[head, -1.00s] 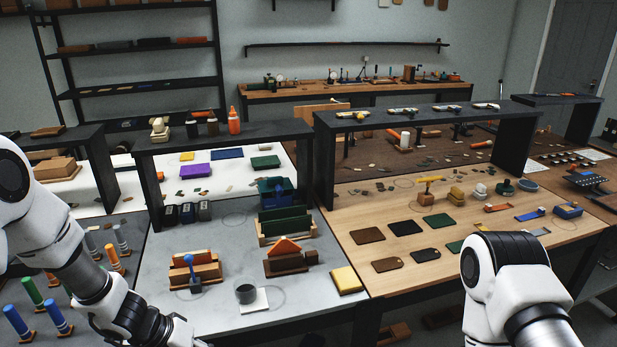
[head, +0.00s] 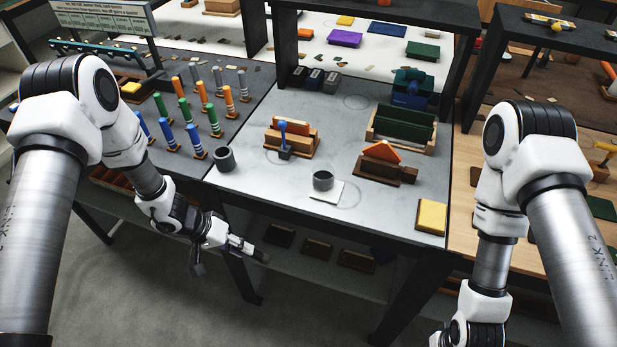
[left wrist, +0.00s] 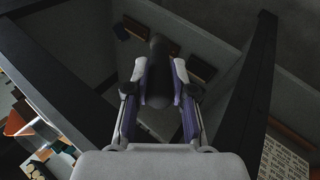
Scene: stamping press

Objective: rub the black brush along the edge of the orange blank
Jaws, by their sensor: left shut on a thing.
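My left gripper (head: 250,250) is shut on the black brush (head: 262,257), in front of the grey table's front edge. In the left wrist view the dark, rounded brush (left wrist: 158,75) sits between the two fingers. The orange blank (head: 381,151) is a triangular piece standing in a brown wooden holder (head: 385,170) on the right of the grey table, well apart from the brush. My right arm comes down at the right; its gripper fingers are out of the picture.
On the grey table (head: 240,190) stand a dark cup (head: 224,158), a second cup (head: 323,180) on a white pad, a blue-handled tool (head: 284,140) by wooden blocks, a green rack (head: 403,128) and a yellow block (head: 432,216). A shelf below holds dark blocks (head: 317,249).

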